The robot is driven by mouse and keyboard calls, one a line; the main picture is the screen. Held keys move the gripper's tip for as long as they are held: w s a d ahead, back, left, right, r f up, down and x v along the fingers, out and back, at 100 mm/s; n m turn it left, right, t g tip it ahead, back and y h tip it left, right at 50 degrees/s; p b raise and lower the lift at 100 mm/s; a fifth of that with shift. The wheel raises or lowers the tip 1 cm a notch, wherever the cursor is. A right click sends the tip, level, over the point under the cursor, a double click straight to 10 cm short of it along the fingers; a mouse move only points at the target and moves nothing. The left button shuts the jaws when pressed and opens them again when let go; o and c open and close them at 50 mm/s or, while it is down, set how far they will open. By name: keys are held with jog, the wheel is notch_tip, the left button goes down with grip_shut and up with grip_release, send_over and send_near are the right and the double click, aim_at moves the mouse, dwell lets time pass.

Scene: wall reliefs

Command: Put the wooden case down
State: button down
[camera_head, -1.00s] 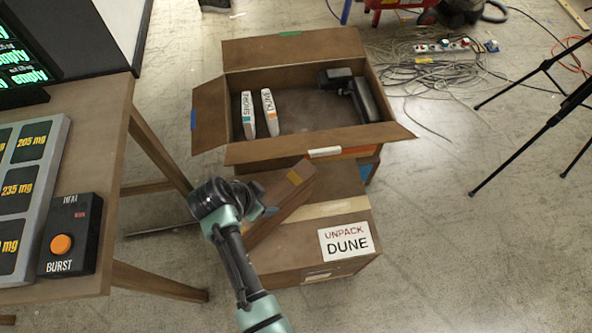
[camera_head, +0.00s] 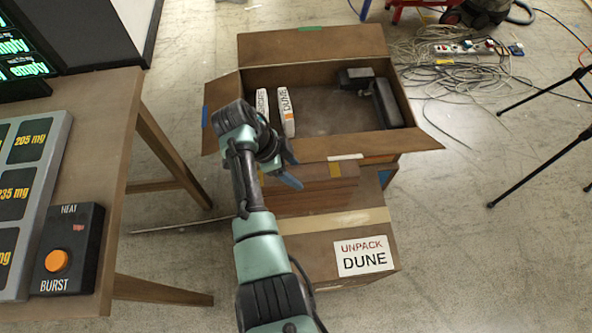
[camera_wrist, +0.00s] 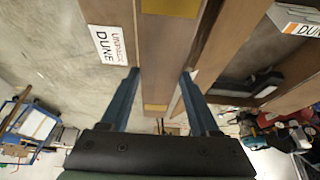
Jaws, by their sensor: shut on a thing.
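The wooden case (camera_head: 312,198) is brown with a small yellow patch. In the head view it is over the rear part of the closed cardboard box labelled "UNPACK DUNE" (camera_head: 362,257). I cannot tell whether it touches the box. My gripper (camera_head: 292,168) is at the case's upper left and is shut on it. In the wrist view the case (camera_wrist: 165,55) runs between the two blue fingers of my gripper (camera_wrist: 158,85), with yellow patches on it. My arm hides part of the case and of the box in the head view.
An open carton (camera_head: 312,47) behind holds two white "DUNE"-type packs (camera_head: 287,112) and a dark device (camera_head: 388,103). A table (camera_head: 110,110) with a "BURST" button box (camera_head: 68,250) stands left. Tripod legs (camera_head: 545,150) and cables (camera_head: 455,70) are right; floor between is clear.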

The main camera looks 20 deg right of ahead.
jog(key=shift+w+f+b, duration=0.1)
jog(key=shift+f+b, duration=0.4)
jog(key=shift+f, duration=1.5)
jog(key=shift+c, duration=0.6)
grip_release()
jog(key=p+v, duration=0.1)
jog(key=v, duration=1.1)
jog(key=shift+p, duration=0.4)
